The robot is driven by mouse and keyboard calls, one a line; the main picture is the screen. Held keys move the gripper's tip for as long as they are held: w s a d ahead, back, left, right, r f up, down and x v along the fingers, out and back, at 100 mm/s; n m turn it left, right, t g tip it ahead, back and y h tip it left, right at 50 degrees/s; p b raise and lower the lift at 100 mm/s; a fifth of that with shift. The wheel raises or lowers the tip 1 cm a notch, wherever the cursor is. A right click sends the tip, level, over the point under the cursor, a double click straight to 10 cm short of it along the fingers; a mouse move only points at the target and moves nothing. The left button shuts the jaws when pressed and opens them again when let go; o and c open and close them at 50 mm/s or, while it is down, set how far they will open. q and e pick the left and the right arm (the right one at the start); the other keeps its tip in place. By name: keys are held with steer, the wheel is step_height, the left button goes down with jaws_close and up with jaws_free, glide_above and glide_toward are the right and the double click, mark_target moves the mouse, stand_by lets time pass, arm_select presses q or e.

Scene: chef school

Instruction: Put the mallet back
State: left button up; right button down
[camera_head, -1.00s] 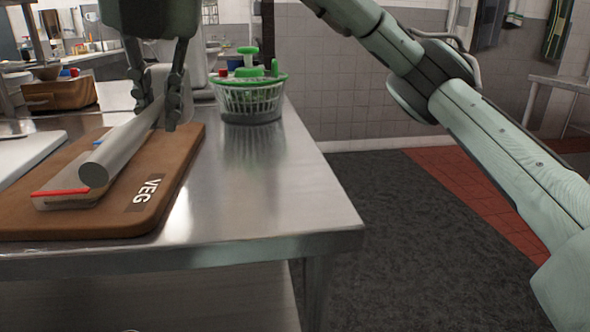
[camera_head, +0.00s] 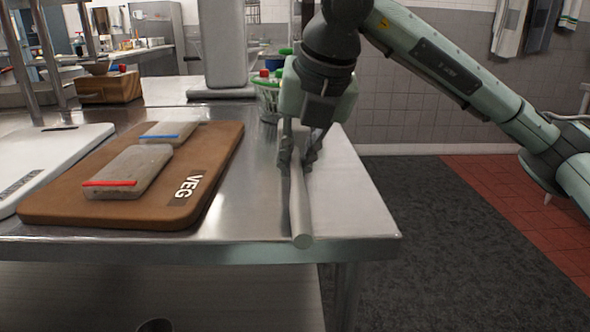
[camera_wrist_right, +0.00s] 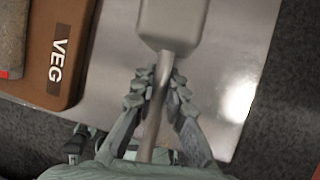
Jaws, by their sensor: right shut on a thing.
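The metal mallet has a round grey handle (camera_head: 300,208) that points toward me near the right edge of the steel table. My right gripper (camera_head: 299,160) is shut on this handle. In the right wrist view the fingers (camera_wrist_right: 162,95) close around the handle just below the flat, broad mallet head (camera_wrist_right: 174,20). In the head view the mallet head is hidden behind my gripper. I cannot tell whether the mallet touches the table. My left gripper is not in view.
A brown board (camera_head: 212,165) marked VEG bears two containers, one with a red strip (camera_head: 130,170) and one with a blue strip (camera_head: 168,132). The steel table (camera_head: 130,250) ends close to the right.

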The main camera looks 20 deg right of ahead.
steer(key=shift+f, duration=0.7)
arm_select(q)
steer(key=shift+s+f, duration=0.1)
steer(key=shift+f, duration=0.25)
arm_select(e)
steer(key=shift+f, duration=0.1)
steer(key=shift+f, duration=0.1)
steer(key=c, duration=1.8)
jaws_free()
steer(key=shift+o, duration=1.2)
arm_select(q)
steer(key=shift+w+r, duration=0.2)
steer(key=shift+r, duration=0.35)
